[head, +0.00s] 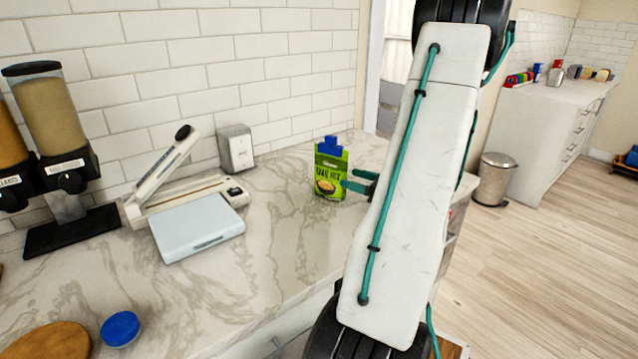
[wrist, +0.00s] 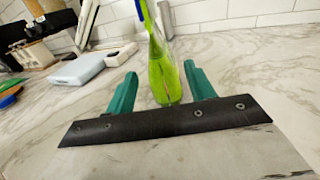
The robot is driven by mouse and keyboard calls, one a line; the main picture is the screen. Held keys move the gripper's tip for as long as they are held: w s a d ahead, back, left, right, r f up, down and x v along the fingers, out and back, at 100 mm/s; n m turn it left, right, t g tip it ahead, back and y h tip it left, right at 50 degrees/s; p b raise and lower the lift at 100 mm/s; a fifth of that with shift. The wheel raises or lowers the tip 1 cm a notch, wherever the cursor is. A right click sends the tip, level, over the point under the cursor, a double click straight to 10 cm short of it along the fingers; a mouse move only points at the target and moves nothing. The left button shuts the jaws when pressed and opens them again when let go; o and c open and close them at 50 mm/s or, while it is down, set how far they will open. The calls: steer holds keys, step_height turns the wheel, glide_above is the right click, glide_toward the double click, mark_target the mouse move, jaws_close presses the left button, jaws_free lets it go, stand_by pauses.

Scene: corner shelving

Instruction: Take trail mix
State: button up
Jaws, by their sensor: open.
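The trail mix (head: 329,172) is a green pouch with a blue clip on top, standing upright on the marble counter. In the wrist view the pouch (wrist: 161,70) shows edge-on, narrow and bright green. My gripper (head: 358,182) is at the right side of the pouch in the head view. In the wrist view my gripper (wrist: 160,85) is open, with one green finger on each side of the pouch's lower part. Gaps show between the pouch and both fingers. My arm hides part of the counter behind it.
A vacuum sealer (head: 190,195) with its lid raised and a pale flat scale (head: 197,233) stand left of the pouch. A small grey box (head: 235,148) is against the tiled wall. Grain dispensers (head: 62,125) are at far left. Counter around the pouch is clear.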

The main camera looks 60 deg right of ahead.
mark_target(331, 171)
steer(key=shift+w+d, duration=0.15)
steer(key=w, duration=0.7)
steer(key=shift+w+a+r, duration=0.15)
steer(key=shift+w+a, duration=0.2)
steer(key=shift+w, duration=0.05)
steer(key=shift+s, duration=0.1)
jaws_close()
